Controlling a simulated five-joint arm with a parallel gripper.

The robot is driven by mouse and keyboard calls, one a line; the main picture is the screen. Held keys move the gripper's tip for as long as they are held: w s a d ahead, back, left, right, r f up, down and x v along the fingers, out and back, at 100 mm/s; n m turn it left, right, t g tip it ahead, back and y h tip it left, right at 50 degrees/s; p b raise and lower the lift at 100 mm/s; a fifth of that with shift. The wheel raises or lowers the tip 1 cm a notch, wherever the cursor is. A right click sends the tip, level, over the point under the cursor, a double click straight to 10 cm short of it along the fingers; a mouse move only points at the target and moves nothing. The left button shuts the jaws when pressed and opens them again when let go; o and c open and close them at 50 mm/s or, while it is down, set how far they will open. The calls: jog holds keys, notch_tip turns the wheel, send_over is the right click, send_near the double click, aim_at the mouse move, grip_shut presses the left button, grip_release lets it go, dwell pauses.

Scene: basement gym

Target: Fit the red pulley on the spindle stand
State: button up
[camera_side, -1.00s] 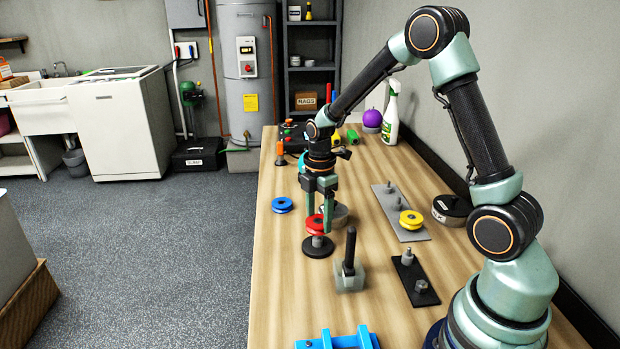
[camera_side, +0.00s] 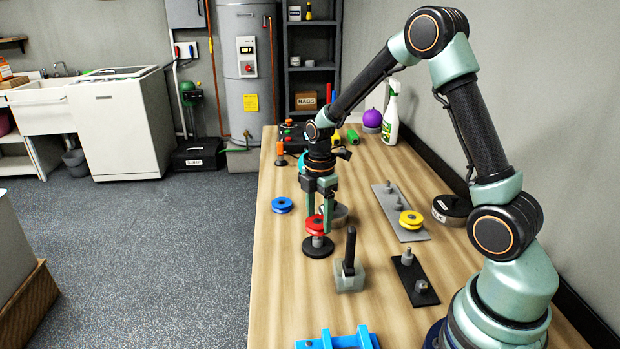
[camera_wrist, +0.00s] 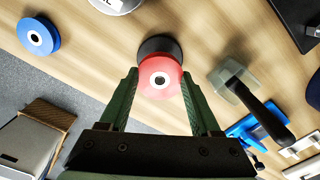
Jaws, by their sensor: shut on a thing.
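The red pulley (camera_side: 315,225) is between the fingers of my gripper (camera_side: 320,216), which is shut on it. In the wrist view the pulley (camera_wrist: 160,78) shows face-on, a red disc with a pale ring around a dark centre. The spindle stand (camera_side: 317,248) has a round black base and a short grey post. The pulley is directly over the stand, close above or around the upper post; I cannot tell which. In the wrist view the black base (camera_wrist: 158,44) shows partly behind the pulley.
A blue pulley (camera_side: 282,205) lies to the left. A grey block with a black handle (camera_side: 349,265) stands close at the right front. A grey plate (camera_side: 388,205) carries pegs and a yellow pulley (camera_side: 411,220). A black pegged plate (camera_side: 414,279) and blue fixture (camera_side: 338,341) are nearer.

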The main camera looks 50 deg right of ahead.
aim_at(319, 226)
jog(key=shift+f, duration=1.5)
jog(key=o, duration=1.5)
jog(key=shift+c, duration=0.2)
notch_tip(319, 226, up, 12)
jog(key=shift+r, duration=0.1)
